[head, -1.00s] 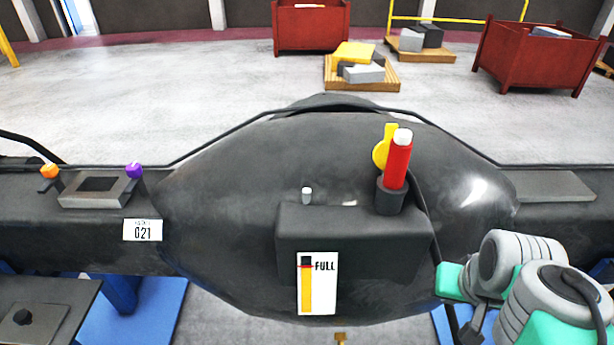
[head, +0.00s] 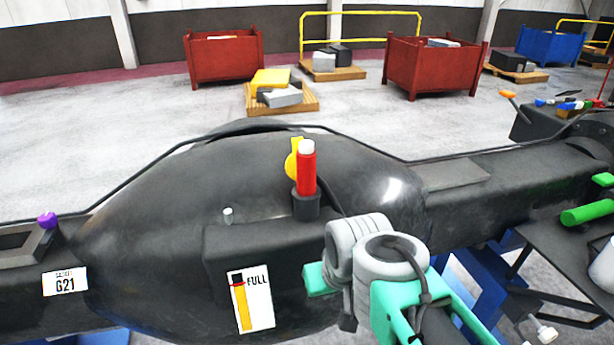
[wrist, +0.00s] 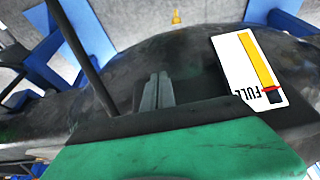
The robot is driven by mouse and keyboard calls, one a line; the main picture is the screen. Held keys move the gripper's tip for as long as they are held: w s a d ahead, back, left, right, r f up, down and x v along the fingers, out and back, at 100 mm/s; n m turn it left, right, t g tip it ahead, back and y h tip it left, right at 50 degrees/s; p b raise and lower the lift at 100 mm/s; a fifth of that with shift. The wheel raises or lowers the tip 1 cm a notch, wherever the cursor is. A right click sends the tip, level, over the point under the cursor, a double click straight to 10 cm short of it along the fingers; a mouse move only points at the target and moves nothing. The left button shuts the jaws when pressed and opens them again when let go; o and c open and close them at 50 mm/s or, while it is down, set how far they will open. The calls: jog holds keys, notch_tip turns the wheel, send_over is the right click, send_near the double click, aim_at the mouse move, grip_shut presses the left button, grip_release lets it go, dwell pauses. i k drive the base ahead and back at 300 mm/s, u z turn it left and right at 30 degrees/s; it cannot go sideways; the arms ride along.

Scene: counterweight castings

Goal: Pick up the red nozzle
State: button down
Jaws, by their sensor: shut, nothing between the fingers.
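The red nozzle (head: 307,170) has a white tip and stands upright in a dark round holder (head: 306,206) on top of the black casting. A yellow part (head: 293,160) sits right behind it on the left. My gripper shows in the wrist view (wrist: 156,88) with its two grey fingers together and nothing between them. In the head view, my grey and green arm end is to the lower right of the nozzle, apart from it; the fingers cannot be made out there. The nozzle does not show in the wrist view.
The bulging black casting (head: 150,230) fills the middle, with a FULL gauge label (head: 252,299) on its front box and a small pale peg (head: 228,215). A black cable runs over it. A dark side table (head: 560,255) with green items stands at right. Red bins (head: 430,68) are far behind.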

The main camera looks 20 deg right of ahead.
aim_at(306, 192)
jog(key=u, duration=3.5)
jog(key=k, duration=0.95)
jog(key=z, duration=0.85)
jog(key=i, duration=0.5)
jog(key=u, duration=0.05)
